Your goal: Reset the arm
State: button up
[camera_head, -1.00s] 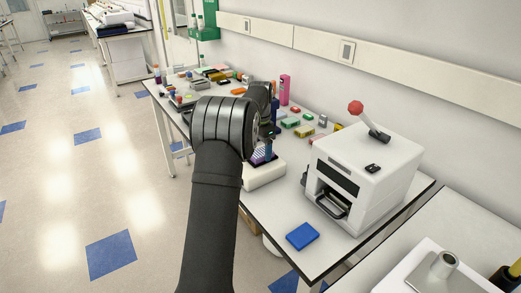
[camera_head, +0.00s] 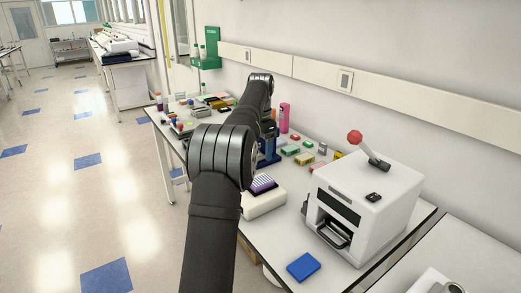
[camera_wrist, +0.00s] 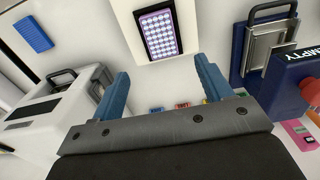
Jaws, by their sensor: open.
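My gripper (camera_wrist: 160,90) shows in the wrist view with its two blue fingers wide apart and nothing between them. In the head view my dark arm reaches over the bench and hides most of the gripper. Ahead of the fingers in the wrist view is a white block-shaped device holding a purple-and-white well plate (camera_wrist: 159,33). In the head view the plate (camera_head: 262,184) sits on top of the white device (camera_head: 265,204), apart from my arm.
A white boxy machine (camera_head: 365,205) with a red-knobbed lever stands to the right. A blue block (camera_head: 303,267) lies near the bench's front edge. A pink bottle (camera_head: 284,118) and several small coloured racks stand behind the arm. A dark blue device marked "EMPTY" (camera_wrist: 300,80) is at the wrist view's right.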

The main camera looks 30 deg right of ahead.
jog(key=shift+f, duration=4.05)
